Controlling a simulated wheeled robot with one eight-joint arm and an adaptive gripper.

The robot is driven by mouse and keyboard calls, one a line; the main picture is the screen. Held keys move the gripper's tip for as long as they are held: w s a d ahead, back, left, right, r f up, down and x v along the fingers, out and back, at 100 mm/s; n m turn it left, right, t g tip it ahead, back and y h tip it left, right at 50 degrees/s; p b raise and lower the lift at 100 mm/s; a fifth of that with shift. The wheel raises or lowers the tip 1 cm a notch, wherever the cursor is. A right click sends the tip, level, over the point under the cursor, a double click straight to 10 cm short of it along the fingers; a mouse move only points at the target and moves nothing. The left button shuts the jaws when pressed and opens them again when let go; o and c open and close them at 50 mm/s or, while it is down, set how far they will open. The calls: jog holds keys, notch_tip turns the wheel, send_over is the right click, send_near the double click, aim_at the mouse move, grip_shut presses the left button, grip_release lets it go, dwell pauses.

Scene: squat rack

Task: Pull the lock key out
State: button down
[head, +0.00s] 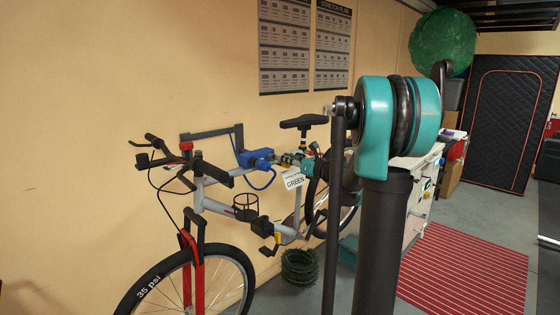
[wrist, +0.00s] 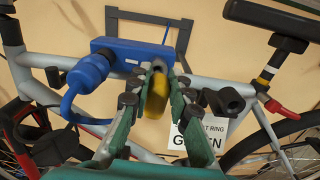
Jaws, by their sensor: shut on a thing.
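A blue lock (head: 260,158) sits at the top tube of a bicycle held by a dark wall bracket; it also shows in the wrist view (wrist: 118,54). In the wrist view, a key with a yellow body (wrist: 156,98) lies between the fingers of my gripper (wrist: 157,84). The gripper is shut on the key. The key's far end points at the lock's right end; whether it is inside the lock cannot be told.
The bicycle's frame (wrist: 60,62) runs close behind the gripper. A blue cable (wrist: 70,105) loops left of the lock. A white tag (head: 293,178) reading "GREEN" hangs just right of the gripper. The saddle (head: 304,121) stands above. A red striped mat (head: 465,268) lies on the floor at right.

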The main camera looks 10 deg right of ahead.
jog(key=v, duration=0.6)
jog(key=shift+s+d, duration=0.25)
dwell(0.7)
